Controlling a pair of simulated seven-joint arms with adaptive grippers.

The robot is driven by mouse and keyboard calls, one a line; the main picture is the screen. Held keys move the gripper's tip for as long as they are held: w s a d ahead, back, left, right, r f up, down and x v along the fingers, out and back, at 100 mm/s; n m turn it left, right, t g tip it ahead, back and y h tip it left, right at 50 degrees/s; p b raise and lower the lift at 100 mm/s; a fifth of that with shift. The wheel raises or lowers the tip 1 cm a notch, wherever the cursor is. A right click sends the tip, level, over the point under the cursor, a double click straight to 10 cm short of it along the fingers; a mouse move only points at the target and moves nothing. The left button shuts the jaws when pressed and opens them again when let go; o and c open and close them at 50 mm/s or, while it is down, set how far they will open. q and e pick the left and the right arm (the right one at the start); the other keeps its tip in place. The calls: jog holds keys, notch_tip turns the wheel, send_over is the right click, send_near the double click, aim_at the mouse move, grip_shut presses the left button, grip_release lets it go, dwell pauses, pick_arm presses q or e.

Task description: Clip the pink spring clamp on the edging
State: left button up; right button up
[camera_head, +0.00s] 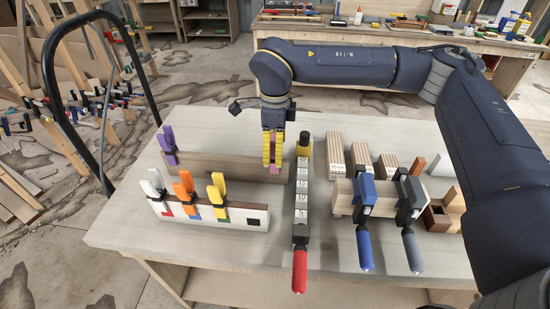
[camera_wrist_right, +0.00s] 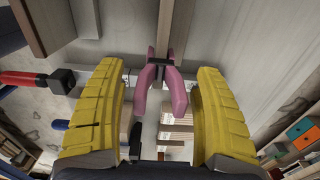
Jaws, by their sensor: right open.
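The pink spring clamp (camera_wrist_right: 151,95) sits at the end of a brown wooden edging strip (camera_wrist_right: 164,30) in the right wrist view, its jaws at the strip and its handles toward me. In the head view the clamp (camera_head: 273,170) shows at the right part of the long edging (camera_head: 225,167), mostly hidden by my fingers. My right gripper (camera_head: 273,150) points down there. Its yellow fingers (camera_wrist_right: 160,115) stand open on both sides of the clamp, with gaps visible. A purple clamp (camera_head: 167,143) grips the edging's left end. My left gripper is not in view.
A white rack (camera_head: 235,218) in front holds white, orange and yellow clamps. A bar clamp with a red handle (camera_head: 300,270) lies just right of the edging. Blue-handled (camera_head: 365,245) and grey-handled (camera_head: 412,250) clamps and wood blocks fill the right side.

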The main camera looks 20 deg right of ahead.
grip_shut()
dwell(0.4)
jog(key=shift+r, duration=0.2)
notch_tip(320, 180, up, 19)
jog(key=s+a+f, duration=0.9)
jog(key=s+f, duration=0.2)
jog(key=s, duration=0.2)
jog(key=shift+s+a+f, duration=0.15)
jog(key=shift+s+f, duration=0.05)
jog(key=shift+f, duration=0.2)
